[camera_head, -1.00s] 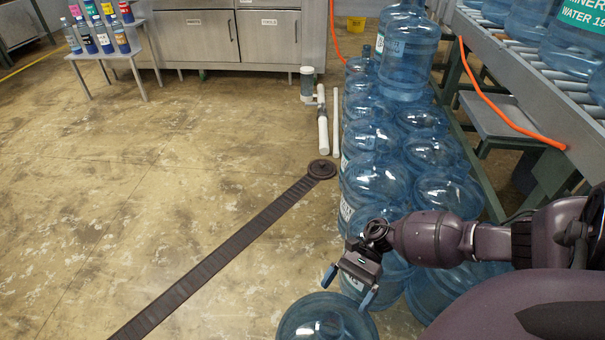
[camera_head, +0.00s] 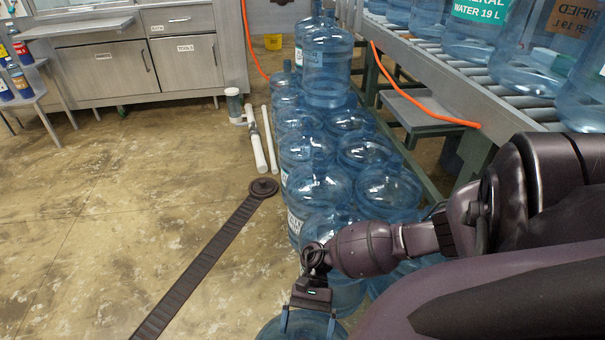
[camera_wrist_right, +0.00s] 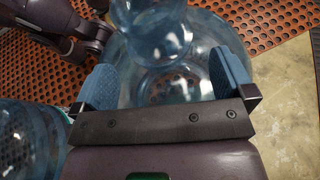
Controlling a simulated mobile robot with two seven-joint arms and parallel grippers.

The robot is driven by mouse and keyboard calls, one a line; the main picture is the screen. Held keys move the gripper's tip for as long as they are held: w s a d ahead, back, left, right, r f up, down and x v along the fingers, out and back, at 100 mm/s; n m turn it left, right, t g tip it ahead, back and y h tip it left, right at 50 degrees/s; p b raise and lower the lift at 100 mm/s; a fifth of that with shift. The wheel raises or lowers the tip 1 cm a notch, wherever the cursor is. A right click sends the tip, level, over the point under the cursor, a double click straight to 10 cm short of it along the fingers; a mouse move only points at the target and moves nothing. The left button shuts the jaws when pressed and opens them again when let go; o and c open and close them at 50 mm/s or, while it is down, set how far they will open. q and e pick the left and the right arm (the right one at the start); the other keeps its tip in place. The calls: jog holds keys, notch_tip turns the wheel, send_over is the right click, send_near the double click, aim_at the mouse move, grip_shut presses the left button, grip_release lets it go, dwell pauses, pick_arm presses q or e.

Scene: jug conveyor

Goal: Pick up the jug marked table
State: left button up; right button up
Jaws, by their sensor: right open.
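My right gripper (camera_head: 308,322) is open, its two blue fingers pointing down over a clear blue jug (camera_head: 273,329) at the bottom edge of the head view. In the right wrist view the open fingers (camera_wrist_right: 160,80) frame the same jug (camera_wrist_right: 196,40); its neck shows at the top, between and beyond the fingertips. I see no contact. No label is visible on this jug. Several more blue jugs (camera_head: 316,184) stand in rows on the floor beyond; some have white labels too small to read. My left gripper is not in view.
A roller conveyor (camera_head: 470,78) at the right carries large jugs, one labelled mineral water (camera_head: 482,40). An orange hose (camera_head: 425,112) runs along it. A dark floor strip (camera_head: 205,262) and white pipes (camera_head: 257,150) lie left of the jugs. The floor at left is clear.

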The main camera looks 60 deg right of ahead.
jog(key=x, duration=0.3)
jog(key=shift+s+a+f, duration=0.15)
jog(key=shift+a, duration=0.2)
grip_shut()
